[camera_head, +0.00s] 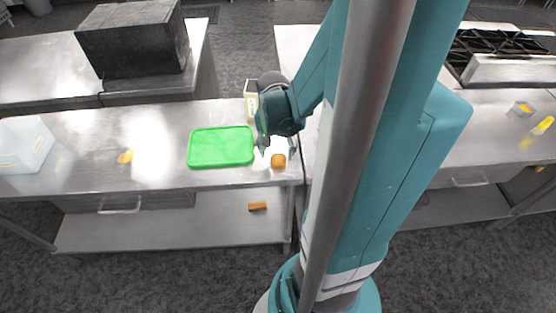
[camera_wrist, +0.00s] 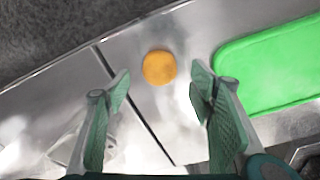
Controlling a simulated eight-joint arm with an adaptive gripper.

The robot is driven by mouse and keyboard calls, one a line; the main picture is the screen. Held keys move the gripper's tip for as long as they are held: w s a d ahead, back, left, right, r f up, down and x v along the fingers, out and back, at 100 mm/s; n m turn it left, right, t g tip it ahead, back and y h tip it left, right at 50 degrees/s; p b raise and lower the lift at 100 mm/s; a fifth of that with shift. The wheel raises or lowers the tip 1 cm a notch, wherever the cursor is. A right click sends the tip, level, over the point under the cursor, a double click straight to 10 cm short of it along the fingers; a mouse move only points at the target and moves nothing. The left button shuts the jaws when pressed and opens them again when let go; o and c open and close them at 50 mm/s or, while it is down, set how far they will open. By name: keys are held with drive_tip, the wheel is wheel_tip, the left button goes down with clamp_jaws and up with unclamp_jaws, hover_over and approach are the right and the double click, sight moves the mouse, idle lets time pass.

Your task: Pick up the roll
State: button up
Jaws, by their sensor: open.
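The roll (camera_head: 278,160) is a small round orange-brown piece on the steel table, near its front right corner and right of the green tray (camera_head: 221,147). In the wrist view the roll (camera_wrist: 159,68) lies on bare steel beyond my fingertips, between their lines. My gripper (camera_head: 276,148) is open and empty just above the table by the roll. Its two fingers (camera_wrist: 160,88) show wide apart in the wrist view, with no contact on the roll visible.
The green tray's edge (camera_wrist: 222,62) is close to my right finger. A gap between two tables runs near the left finger. A carton (camera_head: 250,97) stands behind my gripper. A yellow item (camera_head: 125,157) and a translucent bin (camera_head: 24,146) are at left.

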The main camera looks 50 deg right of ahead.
sight(278, 157)
drive_tip(key=shift+d+f+b, duration=0.15)
drive_tip(key=shift+f, duration=1.05)
drive_tip(key=shift+d+f+b, duration=0.1)
drive_tip(key=shift+f+b, duration=0.05)
drive_tip(key=shift+f, duration=1.05)
drive_tip(key=c, duration=1)
